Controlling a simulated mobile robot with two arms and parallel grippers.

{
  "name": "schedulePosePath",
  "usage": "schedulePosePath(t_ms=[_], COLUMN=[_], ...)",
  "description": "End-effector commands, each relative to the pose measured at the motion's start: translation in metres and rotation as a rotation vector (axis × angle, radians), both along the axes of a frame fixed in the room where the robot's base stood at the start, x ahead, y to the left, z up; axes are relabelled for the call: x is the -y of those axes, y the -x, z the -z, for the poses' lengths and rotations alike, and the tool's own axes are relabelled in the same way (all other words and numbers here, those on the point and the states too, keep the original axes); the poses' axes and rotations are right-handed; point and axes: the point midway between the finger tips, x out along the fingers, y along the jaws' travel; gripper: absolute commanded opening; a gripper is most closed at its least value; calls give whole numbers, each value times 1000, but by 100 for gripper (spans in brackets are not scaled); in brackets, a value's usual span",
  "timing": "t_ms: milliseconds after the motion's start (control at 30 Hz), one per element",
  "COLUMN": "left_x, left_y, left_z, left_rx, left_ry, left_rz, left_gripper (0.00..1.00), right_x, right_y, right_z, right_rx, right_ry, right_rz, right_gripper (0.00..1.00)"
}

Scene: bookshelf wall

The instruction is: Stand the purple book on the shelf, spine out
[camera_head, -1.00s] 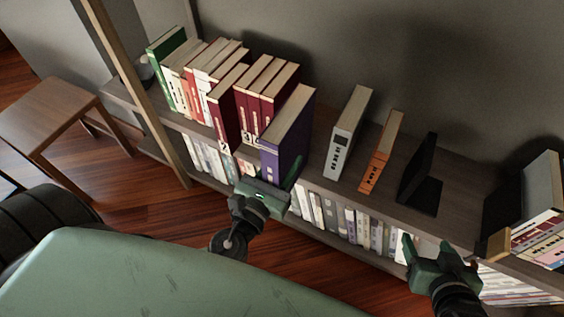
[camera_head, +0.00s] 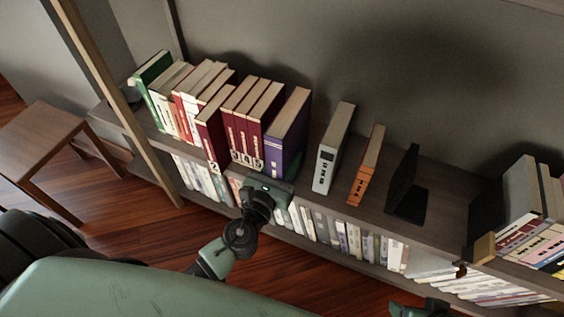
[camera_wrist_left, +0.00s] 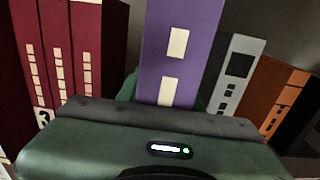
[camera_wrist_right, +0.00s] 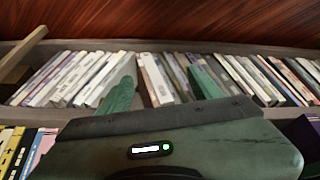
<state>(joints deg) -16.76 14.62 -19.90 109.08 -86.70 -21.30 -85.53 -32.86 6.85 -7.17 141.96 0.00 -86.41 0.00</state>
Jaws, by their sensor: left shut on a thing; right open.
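The purple book (camera_head: 287,135) is upright on the top shelf (camera_head: 440,222), just right of the dark red books (camera_head: 252,122) and left of a grey book (camera_head: 332,150). Its purple spine, with pale labels, faces my left wrist view (camera_wrist_left: 178,50). My left gripper (camera_head: 270,185) is shut on the lower part of the purple book at the shelf's front edge. Its fingertips are mostly hidden by the book. My right gripper (camera_wrist_right: 160,85) is open and empty; its fingers show apart in the right wrist view.
An orange book (camera_head: 366,165) and a black bookend (camera_head: 405,185) stand further right. White and red books (camera_head: 195,100) and a green book (camera_head: 150,75) stand at the left. A lower shelf holds many pale books (camera_head: 340,235). A wooden post (camera_head: 115,100) rises at the left.

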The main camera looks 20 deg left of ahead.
Motion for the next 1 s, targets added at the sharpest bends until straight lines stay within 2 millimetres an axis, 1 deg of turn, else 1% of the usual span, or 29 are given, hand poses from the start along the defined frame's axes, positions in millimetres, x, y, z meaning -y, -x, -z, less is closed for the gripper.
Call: schedulePosePath(t_ms=[33, 267, 700, 767, 800, 900, 1000], left_x=[0, 1, 3, 4, 4, 4, 3], left_y=[-8, -35, -85, -90, -88, -88, -88], left_z=[-6, -6, -3, -3, 1, 4, 5], left_rx=[11, 11, 11, 11, 9, 9, 9], left_ry=[-1, 1, 1, 0, 0, 1, 0], left_rz=[-1, -1, 0, 0, 0, 1, 0], left_gripper=[0, 0, 0, 0, 0, 0, 0], right_x=[1, 5, 5, 5, 4, 1, 0], right_y=[4, 19, 18, 18, 16, 4, -1], right_z=[-1, 0, 0, 0, 2, 0, -1], right_rx=[-18, -80, -76, -76, -67, -19, 4], right_ry=[4, 16, 16, 16, 13, 4, -1], right_rz=[2, 7, 6, 6, 5, 2, 0], right_gripper=[65, 65, 65, 65, 65, 65, 65])
